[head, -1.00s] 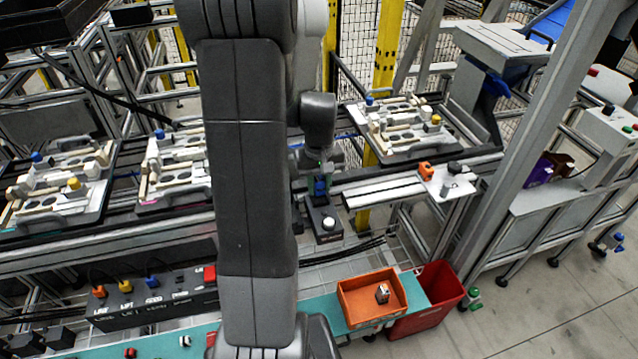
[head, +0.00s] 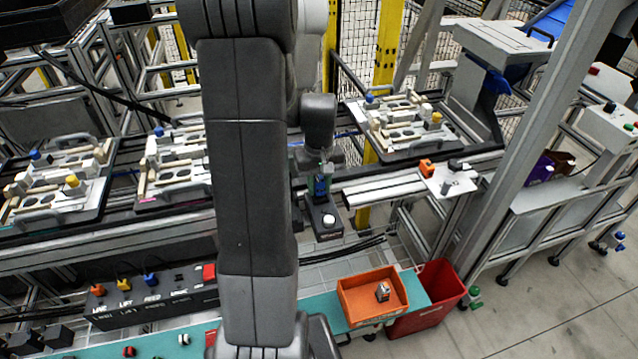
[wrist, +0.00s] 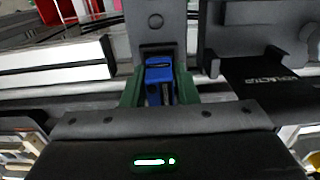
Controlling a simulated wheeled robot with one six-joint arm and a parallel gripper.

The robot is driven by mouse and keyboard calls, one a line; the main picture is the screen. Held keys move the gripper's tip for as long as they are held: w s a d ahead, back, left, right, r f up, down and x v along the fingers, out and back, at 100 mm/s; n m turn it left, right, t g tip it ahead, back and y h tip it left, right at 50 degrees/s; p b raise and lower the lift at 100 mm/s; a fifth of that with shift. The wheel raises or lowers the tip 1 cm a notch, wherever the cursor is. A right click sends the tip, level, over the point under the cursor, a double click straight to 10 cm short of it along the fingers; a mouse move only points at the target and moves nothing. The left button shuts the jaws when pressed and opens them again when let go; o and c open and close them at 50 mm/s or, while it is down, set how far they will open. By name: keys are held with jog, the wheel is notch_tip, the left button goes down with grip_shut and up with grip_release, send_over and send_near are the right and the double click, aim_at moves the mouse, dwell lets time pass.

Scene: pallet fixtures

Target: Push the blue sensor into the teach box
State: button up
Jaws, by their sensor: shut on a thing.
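My gripper (head: 321,184) is low over the rail, behind my raised arm links. Its green fingers are shut on the blue sensor (wrist: 160,72), which sits between them in the wrist view. In the head view the sensor (head: 320,187) is a small blue patch. A dark box with a white round knob (head: 325,228), apparently the teach box, lies just in front of the sensor. It shows as a dark grey block (wrist: 155,38) at the top of the wrist view, close against the sensor. I cannot tell whether the sensor is inside it. The fingertips are partly hidden.
A pale metal bar (head: 385,190) lies just right of my gripper. Pallet fixtures (head: 405,150) stand behind on the conveyor. A dark labelled part (wrist: 262,85) is close beside the fingers. An orange bin (head: 350,310) and a red bin (head: 440,290) stand at the front right.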

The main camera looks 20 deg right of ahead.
aim_at(317, 179)
jog(key=shift+s+f+b, duration=0.1)
jog(key=shift+f+b, duration=0.25)
jog(key=shift+f, duration=0.2)
dwell(0.4)
jog(key=o, duration=0.7)
jog(key=shift+c, duration=0.2)
jog(key=o, duration=0.4)
jog(key=shift+a, duration=0.3)
jog(key=shift+d, duration=0.1)
notch_tip(317, 179, up, 14)
